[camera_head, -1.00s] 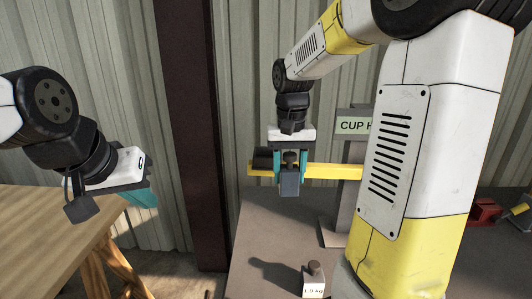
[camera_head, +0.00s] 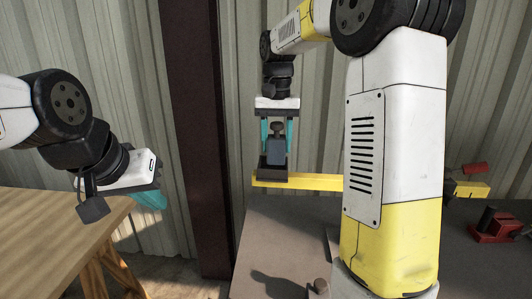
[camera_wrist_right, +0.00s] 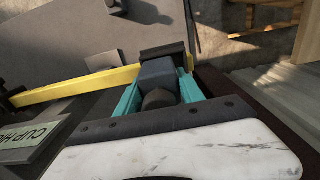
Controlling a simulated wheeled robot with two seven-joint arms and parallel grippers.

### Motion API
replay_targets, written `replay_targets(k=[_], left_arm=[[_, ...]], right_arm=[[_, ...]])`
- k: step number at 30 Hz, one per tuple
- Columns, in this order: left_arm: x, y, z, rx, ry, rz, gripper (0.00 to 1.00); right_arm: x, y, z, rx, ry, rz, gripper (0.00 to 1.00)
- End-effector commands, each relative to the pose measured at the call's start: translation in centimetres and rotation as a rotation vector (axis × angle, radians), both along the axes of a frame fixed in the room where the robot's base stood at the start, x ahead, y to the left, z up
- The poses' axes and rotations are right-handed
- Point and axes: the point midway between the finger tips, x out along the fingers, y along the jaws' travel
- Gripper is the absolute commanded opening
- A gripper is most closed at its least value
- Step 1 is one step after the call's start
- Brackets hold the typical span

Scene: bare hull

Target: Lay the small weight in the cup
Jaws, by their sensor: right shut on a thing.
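My right gripper (camera_head: 277,138) points down with its teal fingers shut on a dark grey weight (camera_head: 276,151) with a round knob on top. The weight is upright. Its lower end overlaps the black cup (camera_head: 273,174) at the left end of a yellow bar (camera_head: 315,182); I cannot tell whether it is inside or just above the rim. In the right wrist view the weight (camera_wrist_right: 158,76) sits between the fingers, against the dark cup (camera_wrist_right: 163,51).
Another weight with a knob (camera_head: 319,287) stands on the grey table (camera_head: 262,235), partly hidden by my right arm. A sign (camera_wrist_right: 30,135) stands by the bar. Red and yellow items (camera_head: 492,225) lie at the right. A dark post (camera_head: 195,130) rises behind the table gap.

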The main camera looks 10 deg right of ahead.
Motion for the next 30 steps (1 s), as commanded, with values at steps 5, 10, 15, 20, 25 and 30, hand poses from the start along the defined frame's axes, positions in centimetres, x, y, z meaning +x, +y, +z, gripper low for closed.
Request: replay_targets(k=[5, 10, 15, 20, 25, 30], left_arm=[[0.0, 0.0, 0.0, 0.000, 0.000, 0.000, 0.00], [0.0, 0.0, 0.0, 0.000, 0.000, 0.000, 0.00], [0.0, 0.0, 0.0, 0.000, 0.000, 0.000, 0.00], [0.0, 0.0, 0.0, 0.000, 0.000, 0.000, 0.00], [0.0, 0.0, 0.0, 0.000, 0.000, 0.000, 0.00], [0.0, 0.0, 0.0, 0.000, 0.000, 0.000, 0.00]], right_arm=[[1.1, 0.4, -0.1, 0.001, -0.001, 0.000, 0.00], [1.7, 0.7, -1.3, 0.001, 0.001, 0.000, 0.00], [1.7, 0.7, -3.5, 0.001, -0.001, 0.000, 0.00], [1.7, 0.7, -3.6, 0.002, -0.002, 0.000, 0.00], [1.7, 0.7, -3.8, 0.001, -0.001, 0.000, 0.00], [1.7, 0.7, -3.9, 0.001, 0.000, 0.000, 0.67]])
